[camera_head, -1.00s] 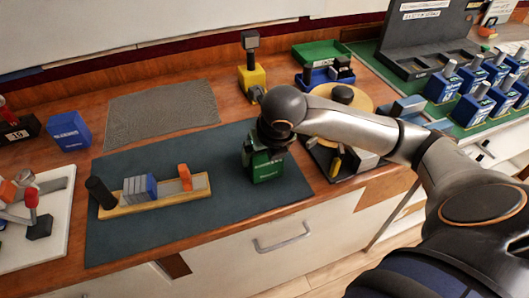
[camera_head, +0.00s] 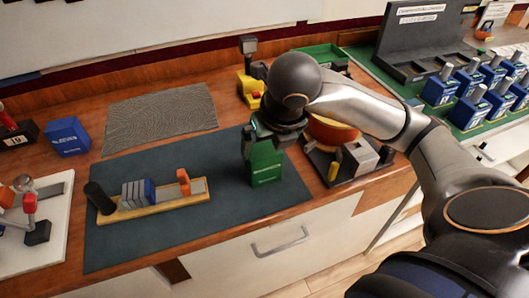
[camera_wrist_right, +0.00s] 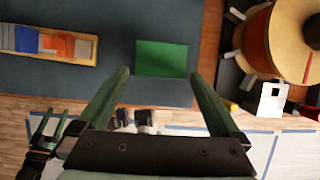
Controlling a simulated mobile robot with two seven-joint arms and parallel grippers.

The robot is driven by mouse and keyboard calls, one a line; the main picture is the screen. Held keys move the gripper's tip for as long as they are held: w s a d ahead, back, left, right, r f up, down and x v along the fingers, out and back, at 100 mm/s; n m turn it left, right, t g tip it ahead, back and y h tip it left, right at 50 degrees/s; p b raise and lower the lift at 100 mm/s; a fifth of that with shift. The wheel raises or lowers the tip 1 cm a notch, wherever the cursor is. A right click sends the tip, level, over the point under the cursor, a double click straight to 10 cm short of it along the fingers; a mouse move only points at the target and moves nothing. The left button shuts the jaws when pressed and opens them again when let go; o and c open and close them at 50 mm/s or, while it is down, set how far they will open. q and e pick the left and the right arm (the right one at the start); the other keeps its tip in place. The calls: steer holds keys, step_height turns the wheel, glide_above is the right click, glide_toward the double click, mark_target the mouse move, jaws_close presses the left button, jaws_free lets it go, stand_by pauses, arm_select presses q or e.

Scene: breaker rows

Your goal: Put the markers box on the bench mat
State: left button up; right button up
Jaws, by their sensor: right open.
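A green box (camera_head: 265,163) with a small white label stands upright on the dark blue-grey bench mat (camera_head: 200,230), toward its right end. The label is too small to read, so I cannot confirm that it is the markers box. My right gripper (camera_head: 272,138) is above the box, its fingers around or just over the top. In the right wrist view the gripper (camera_wrist_right: 158,75) is open, with the green box (camera_wrist_right: 162,58) ahead between the spread fingertips and a gap on each side. My left gripper is not in the head view.
A wooden tray (camera_head: 130,213) with grey, blue and orange pieces lies on the mat. A blue box (camera_head: 68,137) and a grey textured mat (camera_head: 160,115) are behind. A round wooden-topped item (camera_head: 330,132) stands right. The mat's front is clear.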

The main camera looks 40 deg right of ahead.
steer(key=shift+p+v, duration=0.45)
steer(key=shift+v, duration=1.5)
